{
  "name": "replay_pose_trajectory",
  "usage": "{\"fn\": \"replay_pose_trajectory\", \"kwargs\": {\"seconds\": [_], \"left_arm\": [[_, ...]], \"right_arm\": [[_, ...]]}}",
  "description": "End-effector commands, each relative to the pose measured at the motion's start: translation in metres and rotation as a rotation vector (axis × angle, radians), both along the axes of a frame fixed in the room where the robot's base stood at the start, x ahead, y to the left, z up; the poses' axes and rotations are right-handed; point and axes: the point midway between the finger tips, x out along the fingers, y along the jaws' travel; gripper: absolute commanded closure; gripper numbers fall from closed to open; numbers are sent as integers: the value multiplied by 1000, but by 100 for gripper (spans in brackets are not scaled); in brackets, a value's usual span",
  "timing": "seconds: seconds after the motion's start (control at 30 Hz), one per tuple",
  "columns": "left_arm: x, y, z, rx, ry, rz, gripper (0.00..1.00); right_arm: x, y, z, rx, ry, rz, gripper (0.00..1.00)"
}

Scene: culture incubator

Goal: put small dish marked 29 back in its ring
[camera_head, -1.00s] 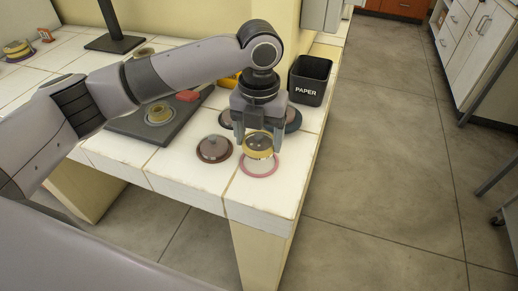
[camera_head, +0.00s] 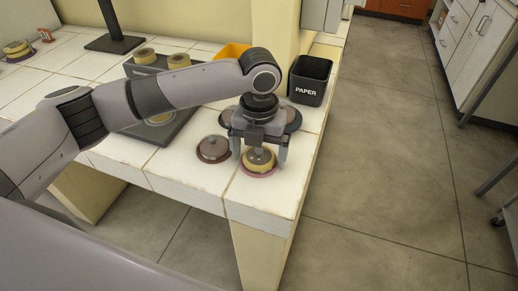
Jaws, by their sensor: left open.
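A small yellow dish with a grey knobbed lid (camera_head: 258,162) sits on the pink ring (camera_head: 259,175) near the table's front right corner. Only the ring's edge shows around it. Any number on the dish is too small to read. My left gripper (camera_head: 260,158) is open above the dish, with its fingers apart on either side of it. My right gripper is not in view.
A grey-brown lidded dish (camera_head: 213,149) is just left of the gripper. Dark round pieces sit partly hidden behind it. A black PAPER bin (camera_head: 309,81) stands behind right.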

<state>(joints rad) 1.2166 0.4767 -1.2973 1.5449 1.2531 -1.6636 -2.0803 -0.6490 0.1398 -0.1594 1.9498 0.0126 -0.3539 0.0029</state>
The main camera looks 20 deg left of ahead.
Motion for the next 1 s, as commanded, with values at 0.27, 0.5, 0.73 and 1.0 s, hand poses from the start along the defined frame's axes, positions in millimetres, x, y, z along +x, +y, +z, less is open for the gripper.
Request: {"fn": "replay_pose_trajectory", "kwargs": {"seconds": [0.27,0.5,0.73,1.0], "left_arm": [[1,-1,22,-2,-3,-1,3],[1,-1,74,-2,-4,-1,3],[0,-1,112,-1,-1,-1,3],[0,0,123,0,0,1,3]], "right_arm": [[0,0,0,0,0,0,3],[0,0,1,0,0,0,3],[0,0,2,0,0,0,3],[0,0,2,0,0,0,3]]}}
